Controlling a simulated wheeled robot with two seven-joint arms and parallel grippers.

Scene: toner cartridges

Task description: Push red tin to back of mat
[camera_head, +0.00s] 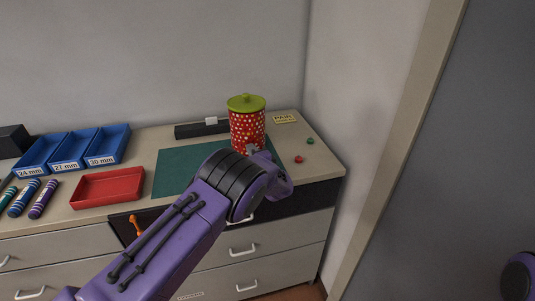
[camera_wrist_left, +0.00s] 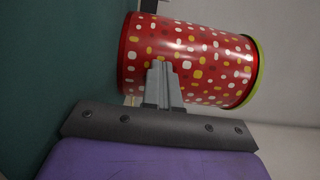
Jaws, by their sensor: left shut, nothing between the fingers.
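The red tin (camera_head: 247,128) is a cylinder with white and yellow spots and a green knobbed lid. It stands upright on the green mat (camera_head: 177,173), toward the mat's right part. In the left wrist view the tin (camera_wrist_left: 195,62) lies sideways across the picture. My left gripper (camera_wrist_left: 157,70) is shut and empty, its fingertips right against or very close to the tin's side; contact cannot be told. In the head view my left arm reaches in from below, and its wrist hides the gripper's lower part and part of the mat. My right gripper is not seen.
A dark bar (camera_head: 195,130) with a white block lies behind the mat. A red tray (camera_head: 106,187) and blue bins (camera_head: 72,151) stand to the left. A green piece (camera_head: 310,141) and a red piece (camera_head: 298,159) lie to the right, near a yellow label (camera_head: 285,118).

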